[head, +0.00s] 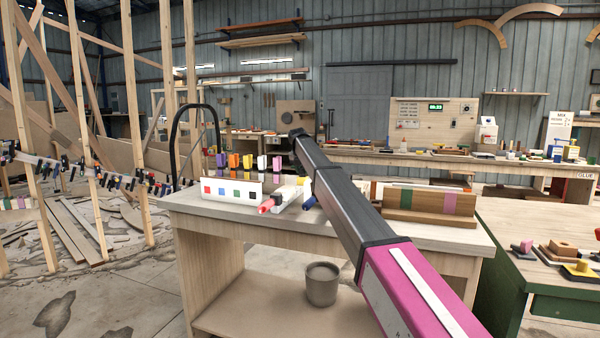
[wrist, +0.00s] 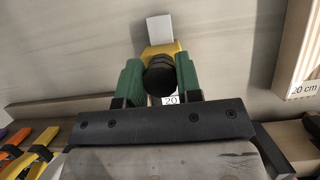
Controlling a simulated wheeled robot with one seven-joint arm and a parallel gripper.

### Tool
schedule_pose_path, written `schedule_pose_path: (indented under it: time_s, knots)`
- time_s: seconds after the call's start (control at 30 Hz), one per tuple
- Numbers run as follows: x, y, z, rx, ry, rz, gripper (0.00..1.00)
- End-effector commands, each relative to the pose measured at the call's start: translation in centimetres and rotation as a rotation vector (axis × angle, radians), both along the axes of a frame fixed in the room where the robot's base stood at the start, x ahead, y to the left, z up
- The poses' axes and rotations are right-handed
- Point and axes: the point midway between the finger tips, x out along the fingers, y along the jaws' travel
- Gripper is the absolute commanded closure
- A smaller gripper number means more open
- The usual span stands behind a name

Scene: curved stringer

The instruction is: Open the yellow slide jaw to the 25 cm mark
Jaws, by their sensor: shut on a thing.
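In the wrist view the yellow slide jaw (wrist: 173,47) shows behind a round black knob (wrist: 160,76). My gripper (wrist: 158,72) has a green finger on each side of the knob and is shut on it. A white piece (wrist: 159,28) stands out beyond the yellow part. A small white label reading "20" (wrist: 171,100) shows just below the knob, between the fingers. No 25 cm mark can be read. In the head view my arm reaches over the bench, and I cannot make out the jaw or my fingers there.
A wooden block labelled "20 cm" (wrist: 303,88) stands at the right. Orange and yellow clamps (wrist: 30,152) lie at lower left. On the bench (head: 340,228) are a white rack with coloured squares (head: 228,192) and a brown wooden holder (head: 440,204). A grey bucket (head: 322,284) sits below.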

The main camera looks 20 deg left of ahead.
Motion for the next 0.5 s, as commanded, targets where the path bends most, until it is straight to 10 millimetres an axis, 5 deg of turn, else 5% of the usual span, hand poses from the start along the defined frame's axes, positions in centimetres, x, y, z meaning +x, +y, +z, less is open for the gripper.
schedule_pose_path:
  time_s: [0.13, 0.17, 0.5]
  knots:
    - [-0.11, 0.06, -0.01, 0.002, 0.0, 0.001, 1.0]
    - [-0.12, 0.06, 0.0, 0.002, 0.0, 0.001, 0.58]
    - [-0.2, 0.06, 0.12, 0.001, -0.001, 0.0, 0.57]
